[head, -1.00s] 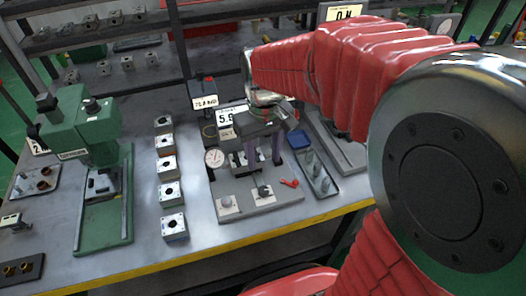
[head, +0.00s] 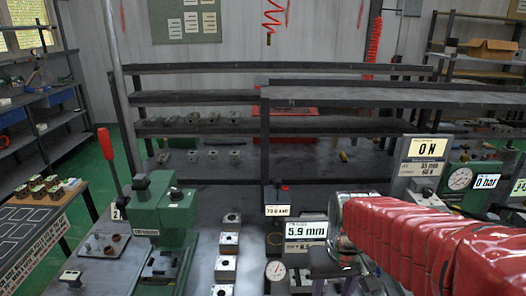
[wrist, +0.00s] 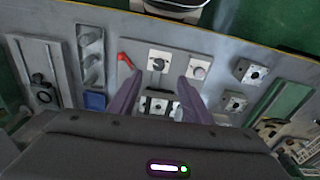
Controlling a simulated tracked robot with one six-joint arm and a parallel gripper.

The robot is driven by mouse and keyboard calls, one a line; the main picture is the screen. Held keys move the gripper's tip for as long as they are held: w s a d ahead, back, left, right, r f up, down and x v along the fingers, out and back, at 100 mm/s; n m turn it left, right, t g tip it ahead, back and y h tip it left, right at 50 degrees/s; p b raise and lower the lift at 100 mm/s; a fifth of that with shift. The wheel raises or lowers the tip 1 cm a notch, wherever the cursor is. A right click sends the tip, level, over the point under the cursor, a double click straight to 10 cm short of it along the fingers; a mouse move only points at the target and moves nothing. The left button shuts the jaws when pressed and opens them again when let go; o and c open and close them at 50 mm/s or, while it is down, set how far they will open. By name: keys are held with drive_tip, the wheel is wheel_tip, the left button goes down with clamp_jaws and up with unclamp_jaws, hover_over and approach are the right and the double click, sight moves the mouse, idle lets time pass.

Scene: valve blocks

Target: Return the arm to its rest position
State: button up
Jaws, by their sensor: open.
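My gripper (wrist: 158,97) shows in the wrist view with its two purple fingers spread apart and nothing between them. It hangs over a grey fixture plate, and a valve block (wrist: 158,107) in that fixture shows beyond the fingers. In the head view my red-sleeved arm reaches in from the lower right, and the gripper (head: 330,268) is partly seen at the bottom, below the 5.9 mm display. The height of the fingers above the fixture cannot be told.
A green press (head: 160,215) stands left of a row of valve blocks (head: 228,243). A red lever (wrist: 125,61) and a blue block (wrist: 95,101) lie beside the fixture. Dark shelves (head: 200,127) with more blocks stand behind. A dial gauge (head: 275,270) is near the gripper.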

drive_tip(key=s+r+t, duration=0.4)
drive_tip(key=s+r, duration=0.3)
drive_tip(key=s, duration=0.1)
drive_tip(key=shift+s+r+m+t, duration=0.3)
